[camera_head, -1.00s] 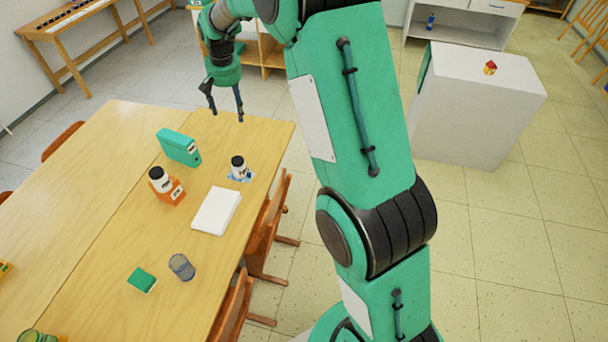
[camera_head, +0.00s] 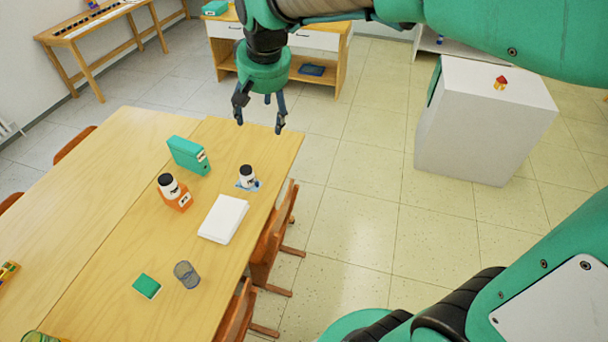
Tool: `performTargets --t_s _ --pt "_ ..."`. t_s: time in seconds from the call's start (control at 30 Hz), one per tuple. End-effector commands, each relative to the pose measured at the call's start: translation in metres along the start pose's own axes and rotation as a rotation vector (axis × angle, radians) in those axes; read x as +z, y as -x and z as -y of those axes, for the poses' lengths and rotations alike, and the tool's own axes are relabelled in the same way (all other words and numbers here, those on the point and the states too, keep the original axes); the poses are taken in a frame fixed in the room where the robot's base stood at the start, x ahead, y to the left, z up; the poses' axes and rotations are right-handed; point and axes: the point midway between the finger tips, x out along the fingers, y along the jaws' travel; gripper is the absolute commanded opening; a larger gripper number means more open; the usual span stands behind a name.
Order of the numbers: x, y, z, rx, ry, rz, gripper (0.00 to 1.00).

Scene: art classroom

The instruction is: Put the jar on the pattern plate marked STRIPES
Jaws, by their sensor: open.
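A white jar with a black lid (camera_head: 248,175) stands at the table's right side, on or against a small blue patterned piece (camera_head: 252,188). A second white bottle with a black lid (camera_head: 168,185) stands at or behind an orange labelled holder (camera_head: 184,202); I cannot tell whether it is in it. The lettering is too small to read, so I cannot tell which piece is marked STRIPES. My gripper (camera_head: 260,126) is open and empty, fingers pointing down, above the table's far right corner. It shows above the blue piece in the picture, apart from both jars.
On the table (camera_head: 120,240) are a green box file (camera_head: 187,155), a white pad (camera_head: 222,219), a small green block (camera_head: 147,286) and a grey see-through cup (camera_head: 186,275). Chairs (camera_head: 272,235) line the right edge. A white block (camera_head: 480,130) stands on the floor at right.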

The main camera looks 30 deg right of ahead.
Motion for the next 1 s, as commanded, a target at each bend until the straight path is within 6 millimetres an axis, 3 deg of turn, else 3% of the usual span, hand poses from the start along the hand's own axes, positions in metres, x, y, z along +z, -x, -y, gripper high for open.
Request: performTargets --t_s 0.2,0.5,0.8,1.0 --pt "0.052 0.032 -0.006 -0.005 0.03 -0.04 0.71" --pt "0.124 0.058 -0.015 -0.01 0.071 -0.092 0.71" --pt "0.195 0.068 -0.025 -0.013 0.112 -0.143 0.71" --pt "0.226 0.067 -0.029 -0.014 0.131 -0.166 0.71"
